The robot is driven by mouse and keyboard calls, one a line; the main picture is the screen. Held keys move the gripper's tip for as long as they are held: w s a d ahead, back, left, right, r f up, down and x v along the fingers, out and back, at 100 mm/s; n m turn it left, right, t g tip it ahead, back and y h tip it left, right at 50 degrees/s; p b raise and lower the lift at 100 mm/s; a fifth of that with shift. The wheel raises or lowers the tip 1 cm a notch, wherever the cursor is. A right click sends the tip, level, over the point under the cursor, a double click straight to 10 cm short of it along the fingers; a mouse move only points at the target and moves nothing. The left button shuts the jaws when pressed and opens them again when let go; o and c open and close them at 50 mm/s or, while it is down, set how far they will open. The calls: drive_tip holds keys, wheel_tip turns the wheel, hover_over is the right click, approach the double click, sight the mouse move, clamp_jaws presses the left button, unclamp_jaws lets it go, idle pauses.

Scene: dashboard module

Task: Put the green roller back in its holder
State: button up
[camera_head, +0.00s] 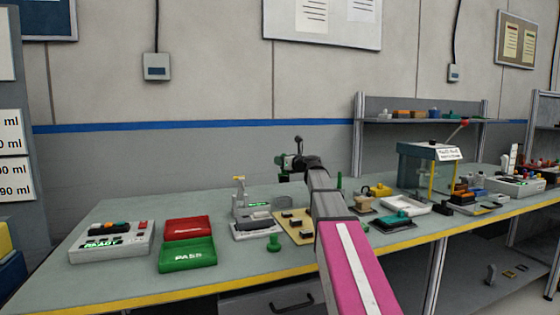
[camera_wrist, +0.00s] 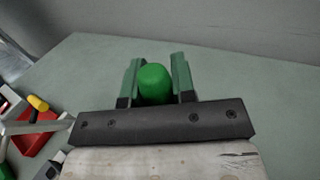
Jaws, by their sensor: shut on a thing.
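My gripper (camera_wrist: 156,60) has green fingers and is shut on the green roller (camera_wrist: 154,84). In the wrist view the roller's rounded end shows between the two fingers, and its lower part is hidden behind the dark gripper body. In the head view my gripper (camera_head: 289,162) is over the back of the bench, and the roller cannot be clearly told apart from the fingers. I cannot tell which thing is the roller's holder. A green knob-like piece (camera_head: 273,243) stands near the bench front, and an upright green piece (camera_head: 339,182) shows behind my arm.
Red (camera_head: 187,228) and green PASS (camera_head: 187,255) trays lie on the bench (camera_head: 120,285), beside a button box (camera_head: 112,242). A grey device (camera_head: 255,228) and a beige board (camera_head: 290,222) lie near my arm. A press (camera_head: 428,170) and a white tray (camera_head: 404,205) are at right.

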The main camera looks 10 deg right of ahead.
sight(285, 174)
idle(0.3)
drive_tip(key=shift+f, duration=2.85)
drive_tip(key=shift+f, duration=2.55)
drive_tip(key=o, duration=1)
drive_tip(key=shift+s, duration=0.1)
drive_tip(key=v, duration=0.7)
drive_tip(key=shift+d, duration=0.15)
drive_tip(key=shift+s, duration=0.15)
